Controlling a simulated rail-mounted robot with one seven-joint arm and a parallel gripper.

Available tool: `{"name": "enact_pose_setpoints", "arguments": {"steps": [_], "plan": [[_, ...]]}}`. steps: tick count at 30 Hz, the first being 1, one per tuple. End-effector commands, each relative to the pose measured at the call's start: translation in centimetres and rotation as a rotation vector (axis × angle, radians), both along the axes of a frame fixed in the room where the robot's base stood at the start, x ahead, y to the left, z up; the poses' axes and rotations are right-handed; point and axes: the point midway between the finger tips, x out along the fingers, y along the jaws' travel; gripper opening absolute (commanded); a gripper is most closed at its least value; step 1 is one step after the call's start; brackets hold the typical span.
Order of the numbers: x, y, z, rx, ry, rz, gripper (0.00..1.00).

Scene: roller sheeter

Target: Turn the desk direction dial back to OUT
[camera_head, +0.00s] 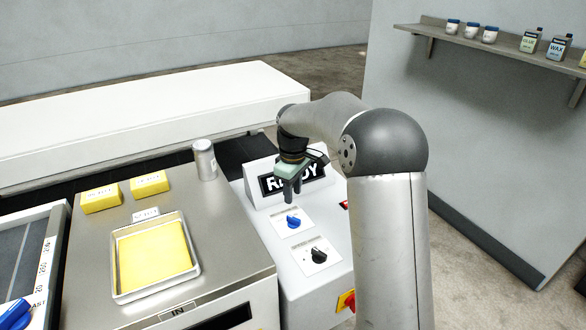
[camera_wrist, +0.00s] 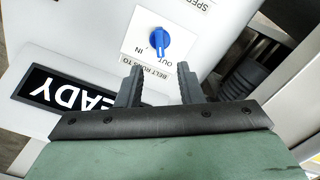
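The direction dial is a blue knob (camera_wrist: 159,42) on a white plate lettered BELT RUNS TO, with IN and OUT marked beside it. In the head view the blue knob (camera_head: 292,222) sits on the sloped top of a white console (camera_head: 262,215). I cannot tell for sure which mark its pointer faces. My gripper (camera_wrist: 157,82) is open, its two dark fingers apart with nothing between them. In the head view my gripper (camera_head: 291,192) hangs above and behind the knob, in front of the READY display, not touching the knob.
A black knob (camera_head: 318,255) on its own plate sits nearer the front of the console. The READY display (camera_head: 302,178) stands behind. A red and yellow switch (camera_head: 346,300) is at the front right. A metal desk with a yellow-filled tray (camera_head: 118,275) lies left.

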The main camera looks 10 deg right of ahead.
Motion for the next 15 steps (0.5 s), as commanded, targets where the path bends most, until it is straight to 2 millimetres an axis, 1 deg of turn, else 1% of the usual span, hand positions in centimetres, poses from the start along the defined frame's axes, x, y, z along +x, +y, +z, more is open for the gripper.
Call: {"name": "enact_pose_setpoints", "arguments": {"steps": [1,6,10,15], "plan": [[0.1,0.0,1.3,-0.001,-0.005,0.0,0.34],[0.1,0.0,5.0,-0.001,-0.004,0.001,0.34],[0.1,0.0,7.0,-0.001,-0.002,0.001,0.34],[0.0,0.0,8.3,0.0,-0.001,0.001,0.34]]}}
